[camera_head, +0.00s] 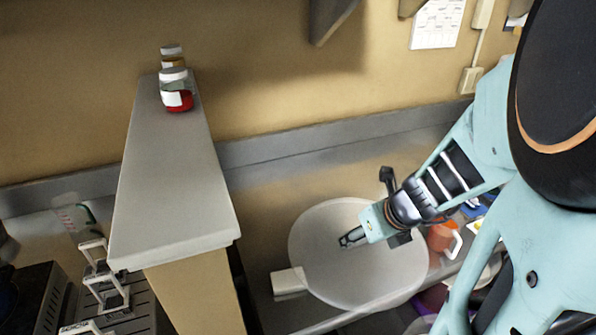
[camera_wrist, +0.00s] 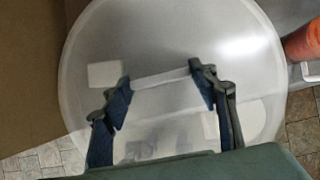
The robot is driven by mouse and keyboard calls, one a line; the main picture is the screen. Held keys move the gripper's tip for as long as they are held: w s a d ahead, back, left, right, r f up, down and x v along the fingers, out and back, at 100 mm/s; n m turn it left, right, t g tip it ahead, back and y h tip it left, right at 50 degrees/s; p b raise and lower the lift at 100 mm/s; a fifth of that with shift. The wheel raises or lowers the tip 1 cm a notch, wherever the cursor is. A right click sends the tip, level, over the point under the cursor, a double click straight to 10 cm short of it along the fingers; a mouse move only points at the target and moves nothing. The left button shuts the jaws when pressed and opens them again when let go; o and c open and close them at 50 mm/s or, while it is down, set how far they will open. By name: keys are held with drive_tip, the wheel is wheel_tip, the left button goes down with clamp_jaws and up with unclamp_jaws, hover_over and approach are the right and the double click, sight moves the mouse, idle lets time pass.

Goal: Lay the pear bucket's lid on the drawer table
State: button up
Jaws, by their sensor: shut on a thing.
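A large round translucent whitish lid (camera_head: 325,270) shows at the lower middle of the head view, and it fills much of the wrist view (camera_wrist: 165,40). My gripper (camera_head: 350,238) is over the lid's middle. In the wrist view, my gripper's two fingers (camera_wrist: 162,84) are on either side of a pale bar-like grip on the lid, shut on it. No pear marking can be made out on the lid. I cannot tell which surface is the drawer table or how high the lid is above what lies below.
A grey-topped partition (camera_head: 170,190) stands left of the lid, with small jars (camera_head: 176,90) at its far end. An orange mug (camera_head: 442,238) is right of the lid. A white block (camera_head: 289,282) shows at the lid's left edge. A rack (camera_head: 105,280) stands far left.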

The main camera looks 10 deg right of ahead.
sight(351, 219)
drive_tip(key=w+f, duration=0.1)
drive_tip(key=w, duration=0.2)
drive_tip(key=w+f+b, duration=0.1)
drive_tip(key=w, duration=0.2)
drive_tip(key=w+d+f, duration=0.1)
drive_tip(key=w+f, duration=0.1)
drive_tip(key=w, duration=0.1)
drive_tip(key=shift+w+f, duration=0.1)
drive_tip(key=shift+w, duration=0.05)
drive_tip(key=shift+d+b+x, duration=0.2)
drive_tip(key=shift+b+x, duration=0.4)
drive_tip(key=shift+x, duration=1.05)
drive_tip(key=shift+d+b+x, duration=0.25)
drive_tip(key=shift+b+x, duration=0.35)
drive_tip(key=shift+x, duration=1.05)
drive_tip(key=shift+d+b+x, duration=0.2)
drive_tip(key=shift+b+x, duration=0.4)
drive_tip(key=shift+x, duration=1.05)
drive_tip(key=shift+f, duration=0.15)
drive_tip(key=shift+f+b, duration=0.4)
drive_tip(key=shift+b, duration=0.1)
drive_tip(key=o, duration=1)
drive_tip(key=shift+c, duration=0.2)
drive_tip(key=o, duration=0.4)
